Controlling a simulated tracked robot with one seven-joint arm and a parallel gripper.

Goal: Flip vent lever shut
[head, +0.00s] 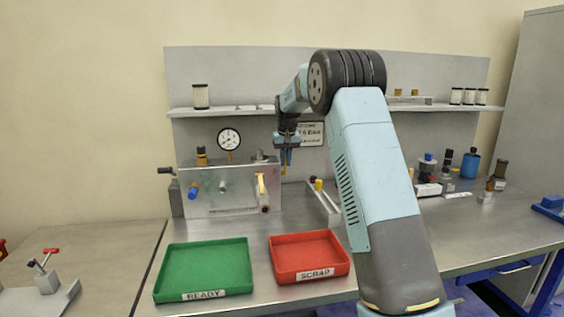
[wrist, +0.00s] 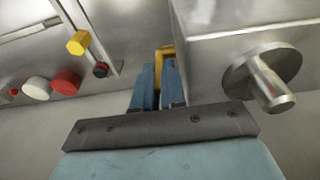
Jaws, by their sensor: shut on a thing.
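My gripper (head: 287,158) is above the right end of a grey metal box (head: 210,199), pointing down. Its blue fingers (wrist: 158,84) are shut on a small yellow piece (wrist: 165,55) beside the box wall, which looks like the vent lever. The yellow piece also shows just under the fingertips in the head view (head: 284,170). Its lower part and pivot are hidden. A second yellow lever (head: 261,184) stands upright on the box front, apart from the fingers. No label naming either lever can be read.
A dial gauge (head: 229,139) stands over the box, and a blue knob (head: 193,190) is on its front left. A metal port (wrist: 265,80) sticks out near the fingers. A green tray (head: 205,268) and a red tray (head: 309,258) lie in front. A shelf (head: 225,111) runs behind.

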